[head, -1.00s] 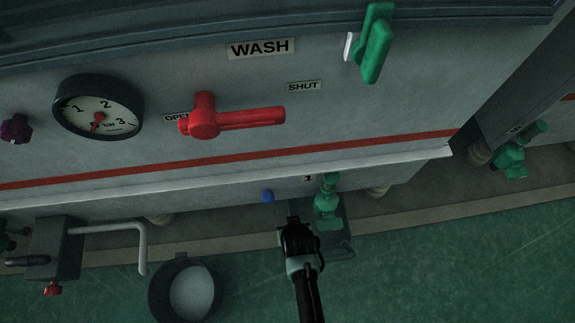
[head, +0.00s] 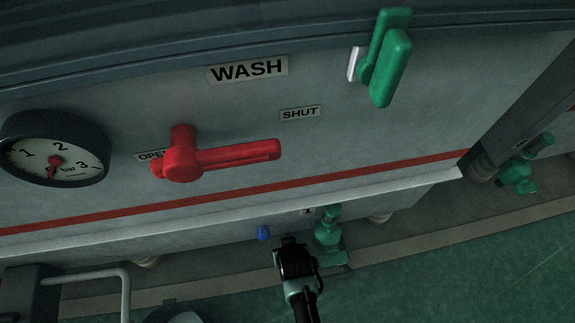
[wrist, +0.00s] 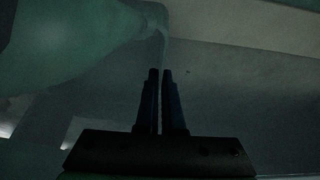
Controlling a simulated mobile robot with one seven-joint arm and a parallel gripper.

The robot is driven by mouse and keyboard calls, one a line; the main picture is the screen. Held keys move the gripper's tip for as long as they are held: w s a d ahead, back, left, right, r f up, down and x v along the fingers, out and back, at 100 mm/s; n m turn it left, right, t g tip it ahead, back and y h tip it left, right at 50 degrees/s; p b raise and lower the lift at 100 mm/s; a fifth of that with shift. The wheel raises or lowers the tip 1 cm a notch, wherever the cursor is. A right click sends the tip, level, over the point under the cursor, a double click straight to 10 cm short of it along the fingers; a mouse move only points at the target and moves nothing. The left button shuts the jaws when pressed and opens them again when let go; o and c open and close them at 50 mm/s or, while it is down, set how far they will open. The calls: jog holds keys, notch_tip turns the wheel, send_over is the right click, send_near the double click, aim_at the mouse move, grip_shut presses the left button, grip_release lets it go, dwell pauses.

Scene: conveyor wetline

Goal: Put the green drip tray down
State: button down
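The green drip tray (head: 337,259) shows in part in the head view, low under the machine's front, beneath a green valve (head: 328,236). The valve and my gripper cover much of the tray. My gripper (head: 288,240) is just left of the valve, at the tray's left side. In the wrist view my gripper's two fingers (wrist: 160,72) are close together with a narrow gap. It is too dark to tell whether a thin edge lies between them. A large green shape fills the upper left there.
Above are a red lever (head: 215,157), a green lever (head: 388,62) and a gauge (head: 55,155). A white ledge (head: 390,190) overhangs the valve. A blue knob (head: 264,232) is left of my gripper. A grey pipe (head: 95,277) stands at lower left. Green floor (head: 470,270) is open at right.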

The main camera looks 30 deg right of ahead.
jog(key=shift+f, duration=0.2)
jog(key=c, duration=1)
grip_release()
jog(key=shift+c, duration=0.2)
jog(key=p+v, duration=0.9)
jog(key=v, duration=0.3)
jog(key=shift+r, duration=0.2)
jog(key=shift+a, duration=0.1)
